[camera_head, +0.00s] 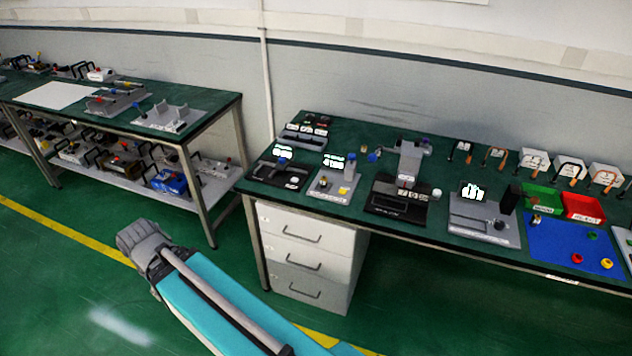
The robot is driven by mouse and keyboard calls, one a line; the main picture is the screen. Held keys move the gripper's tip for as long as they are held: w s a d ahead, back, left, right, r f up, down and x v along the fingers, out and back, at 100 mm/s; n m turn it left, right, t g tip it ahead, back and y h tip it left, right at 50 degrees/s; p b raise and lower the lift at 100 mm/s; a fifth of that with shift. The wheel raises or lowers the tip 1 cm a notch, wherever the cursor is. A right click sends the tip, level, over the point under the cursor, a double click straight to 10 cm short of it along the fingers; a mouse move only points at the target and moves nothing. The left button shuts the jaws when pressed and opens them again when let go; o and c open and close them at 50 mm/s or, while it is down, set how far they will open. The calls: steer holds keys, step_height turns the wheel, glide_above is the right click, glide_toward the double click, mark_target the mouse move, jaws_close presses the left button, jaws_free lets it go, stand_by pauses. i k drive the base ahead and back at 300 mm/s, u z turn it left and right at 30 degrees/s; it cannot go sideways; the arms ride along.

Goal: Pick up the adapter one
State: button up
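I cannot tell which of the small parts in view is adapter one; no readable label names it. Small coloured parts lie on the right workbench: a red part (577,258) and a yellow part (606,263) on a blue mat (553,248). Several devices with displays stand to the left of the mat on the same green bench top (345,128). My own grey and teal body parts show at the lower left, apart from both benches. No gripper fingers can be made out.
A green bin (541,198) and a red bin (582,206) stand behind the mat. A drawer cabinet (303,253) stands under the right bench. The left bench (215,104) holds fixtures, with more on its lower shelf. Green floor is open in front.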

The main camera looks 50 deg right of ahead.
mark_target(323, 180)
steer(key=z, duration=0.05)
steer(key=k, duration=1.1)
steer(key=z, duration=1.25)
steer(key=i, duration=1)
